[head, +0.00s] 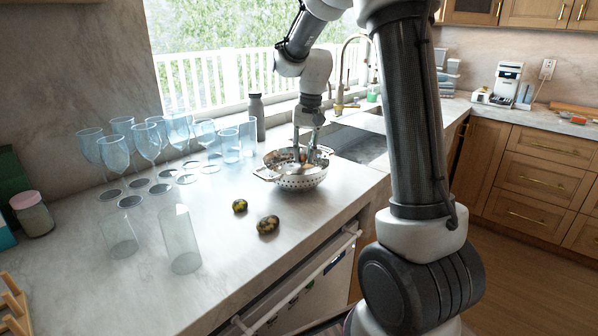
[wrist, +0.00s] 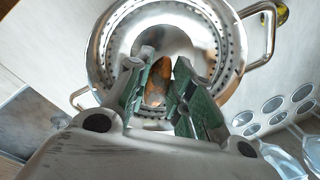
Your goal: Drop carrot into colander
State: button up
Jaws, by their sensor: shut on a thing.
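The carrot (wrist: 157,84) is orange-brown and shows in the wrist view between the fingers of my gripper (wrist: 160,82). My gripper is shut on it. In the head view my gripper (head: 306,158) reaches down over the colander (head: 300,182), a perforated metal bowl with two handles on the counter. In the wrist view the colander's shiny bowl (wrist: 205,36) lies behind the carrot and fingertips. The carrot is above or within the bowl's opening; I cannot tell whether it touches the bottom. Part of the carrot is hidden by the fingers.
Several wine glasses (head: 113,153) and clear tumblers (head: 180,240) stand to the left. A grey bottle (head: 256,117) stands behind the colander, and the sink (head: 355,146) is to its right.

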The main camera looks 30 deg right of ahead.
jog(key=o, duration=1)
jog(key=r, duration=0.8)
jog(key=d+r, duration=0.1)
jog(key=r, duration=0.3)
jog(key=shift+s+d, duration=0.1)
jog(key=shift+s, duration=0.2)
